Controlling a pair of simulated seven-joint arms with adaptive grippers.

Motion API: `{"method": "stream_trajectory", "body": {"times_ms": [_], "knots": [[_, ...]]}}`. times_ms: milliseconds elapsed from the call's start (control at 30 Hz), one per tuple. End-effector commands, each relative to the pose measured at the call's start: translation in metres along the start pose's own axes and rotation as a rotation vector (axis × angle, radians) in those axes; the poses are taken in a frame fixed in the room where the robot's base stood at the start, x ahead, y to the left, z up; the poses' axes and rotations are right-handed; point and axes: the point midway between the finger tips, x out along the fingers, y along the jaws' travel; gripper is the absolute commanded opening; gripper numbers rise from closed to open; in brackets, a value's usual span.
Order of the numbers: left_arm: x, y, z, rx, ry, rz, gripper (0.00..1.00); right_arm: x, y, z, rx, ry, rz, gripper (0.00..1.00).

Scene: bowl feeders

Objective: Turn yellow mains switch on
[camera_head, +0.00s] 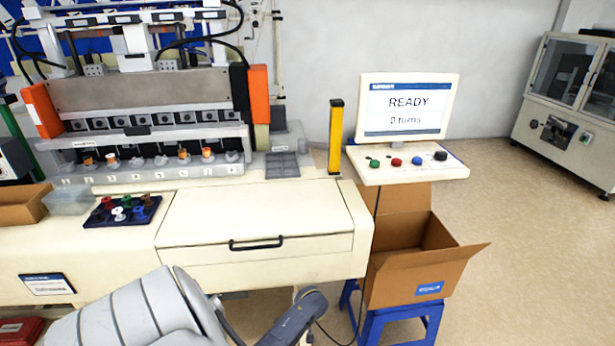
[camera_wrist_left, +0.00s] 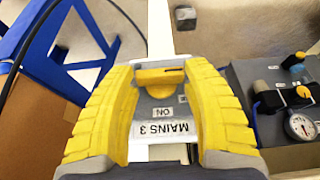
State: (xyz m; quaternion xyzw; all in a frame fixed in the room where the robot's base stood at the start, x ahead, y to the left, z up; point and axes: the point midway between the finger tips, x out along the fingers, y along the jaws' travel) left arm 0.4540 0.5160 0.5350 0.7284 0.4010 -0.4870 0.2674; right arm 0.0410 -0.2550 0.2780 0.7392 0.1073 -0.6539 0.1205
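The yellow mains switch (camera_wrist_left: 160,77) is a bar-shaped knob on a grey plate in the left wrist view. Its plate carries the labels "ON" and "MAINS 3" (camera_wrist_left: 164,129), upside down in this view. The knob's bar lies crosswise in the picture. My left gripper (camera_wrist_left: 160,69) has yellow ribbed fingers, spread apart on either side of the knob. I cannot tell whether the fingertips touch it. In the head view the switch and the left gripper are hidden; only my left arm shows at the bottom. My right gripper is in neither view.
A monitor (camera_head: 408,104) reads "READY" above a panel (camera_head: 375,177) with several coloured buttons. A cardboard box (camera_head: 400,285) sits on a blue stool (camera_head: 405,325). A cream bench (camera_head: 260,215) has a black drawer handle. A pressure gauge (camera_wrist_left: 302,126) is right of the gripper.

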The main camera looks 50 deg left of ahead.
Motion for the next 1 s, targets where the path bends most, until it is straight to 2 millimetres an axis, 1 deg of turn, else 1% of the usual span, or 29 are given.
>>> {"method": "stream_trajectory", "body": {"times_ms": [33, 67, 300, 400, 767, 1000], "knots": [[0.0, 0.0001, 0.0001, 0.0, 0.0, 0.0, 0.42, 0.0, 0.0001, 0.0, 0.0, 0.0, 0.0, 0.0], [-0.0001, 0.0001, 0.0001, 0.0, 0.0, 0.0, 0.38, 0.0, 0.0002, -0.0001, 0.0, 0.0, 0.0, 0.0], [0.0, 0.0, 0.0002, 0.0, 0.0, 0.0, 0.1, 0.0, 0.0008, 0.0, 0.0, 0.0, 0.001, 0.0], [0.0, 0.0, 0.0002, 0.0, 0.0, 0.0, 0.0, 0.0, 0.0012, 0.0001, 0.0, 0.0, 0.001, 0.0], [0.0001, 0.0011, 0.0007, 0.009, -0.001, -0.022, 0.0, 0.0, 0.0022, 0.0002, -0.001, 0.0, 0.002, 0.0], [0.0, 0.0048, 0.0009, 0.058, -0.003, -0.142, 0.0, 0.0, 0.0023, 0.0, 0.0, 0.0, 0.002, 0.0]]}}
